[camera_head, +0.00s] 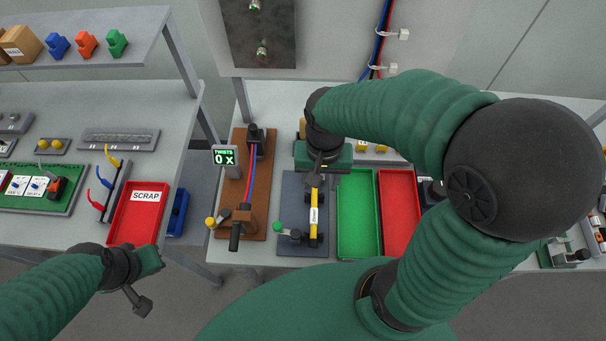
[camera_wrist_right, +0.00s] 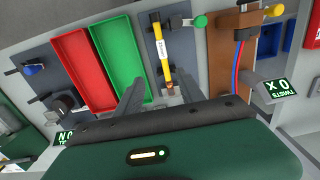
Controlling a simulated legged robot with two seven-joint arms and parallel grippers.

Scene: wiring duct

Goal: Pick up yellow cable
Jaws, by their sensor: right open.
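The yellow cable (camera_head: 315,212) is a short straight piece with a white label and dark ends, lying on a dark grey fixture plate (camera_head: 291,190). It also shows in the right wrist view (camera_wrist_right: 164,65). My right gripper (camera_head: 316,180) is over the far end of the cable. In the wrist view its two fingers (camera_wrist_right: 160,88) are apart, one on each side of the cable's near end, with nothing clamped between them. Whether they touch the cable, I cannot tell. My left gripper (camera_head: 146,275) is low at the left, away from the cable; its jaws are unclear.
A green tray (camera_head: 357,213) and a red tray (camera_head: 397,210) lie right of the plate. A brown twisting fixture (camera_head: 262,190) with red and blue wires stands left, beside a "TWISTS 0 X" display (camera_head: 225,157). A red SCRAP tray (camera_head: 137,218) is on the left table.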

